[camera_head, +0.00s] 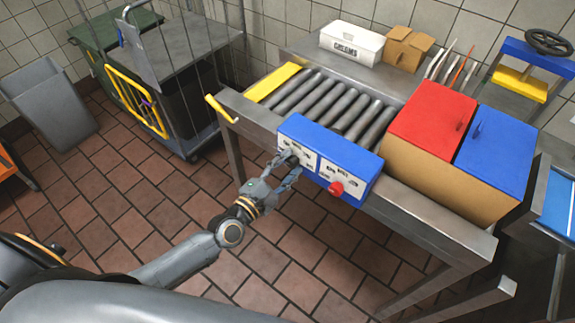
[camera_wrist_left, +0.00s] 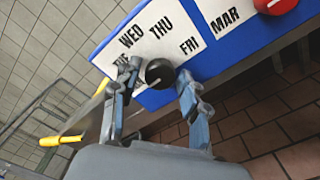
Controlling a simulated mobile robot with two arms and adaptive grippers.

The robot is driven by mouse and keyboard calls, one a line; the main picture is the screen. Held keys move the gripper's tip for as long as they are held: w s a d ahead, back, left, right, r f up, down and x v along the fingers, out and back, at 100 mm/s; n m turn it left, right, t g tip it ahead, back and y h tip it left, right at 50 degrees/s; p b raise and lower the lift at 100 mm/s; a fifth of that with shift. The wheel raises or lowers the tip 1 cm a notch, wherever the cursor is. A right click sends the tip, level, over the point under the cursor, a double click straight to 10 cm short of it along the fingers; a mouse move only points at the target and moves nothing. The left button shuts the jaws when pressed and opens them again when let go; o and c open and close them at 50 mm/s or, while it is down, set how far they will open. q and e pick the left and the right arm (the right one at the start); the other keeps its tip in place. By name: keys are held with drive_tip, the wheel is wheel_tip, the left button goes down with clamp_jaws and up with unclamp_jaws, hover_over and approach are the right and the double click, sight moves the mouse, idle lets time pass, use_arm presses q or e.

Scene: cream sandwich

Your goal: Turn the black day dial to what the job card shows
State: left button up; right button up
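The black day dial (camera_wrist_left: 160,73) sits on a white plate lettered WED, THU, FRI and another day that is partly hidden. This plate is on the front of a blue control box (camera_head: 311,131) fixed to the metal table. My left gripper (camera_head: 288,168) reaches up to the left part of the box. In the left wrist view, its two fingers (camera_wrist_left: 157,80) stand apart on either side of the dial, close to it; firm contact is not visible. The dial's pointer direction cannot be made out. I cannot identify a job card. My right gripper is not in view.
A red knob (camera_head: 336,189) and a plate reading MAR (camera_wrist_left: 222,15) are right of the dial. Behind are rollers (camera_head: 330,103), red (camera_head: 432,112) and blue (camera_head: 497,150) lidded bins. A yellow hook (camera_head: 220,109) juts from the table's left corner. The floor in front is clear.

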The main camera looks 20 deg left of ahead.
use_arm(q)
clamp_jaws()
drive_tip(key=shift+m, duration=0.4)
drive_tip(key=m+p, duration=0.1)
drive_tip(key=m, duration=0.3)
drive_tip(key=m+p, duration=0.1)
drive_tip(key=m, duration=0.3)
drive_tip(key=shift+r, duration=0.1)
drive_tip(key=m+p, duration=0.1)
drive_tip(key=m, duration=0.4)
drive_tip(key=shift+p, duration=0.4)
drive_tip(key=shift+m+p, duration=0.45)
drive_tip(key=shift+m, duration=1.45)
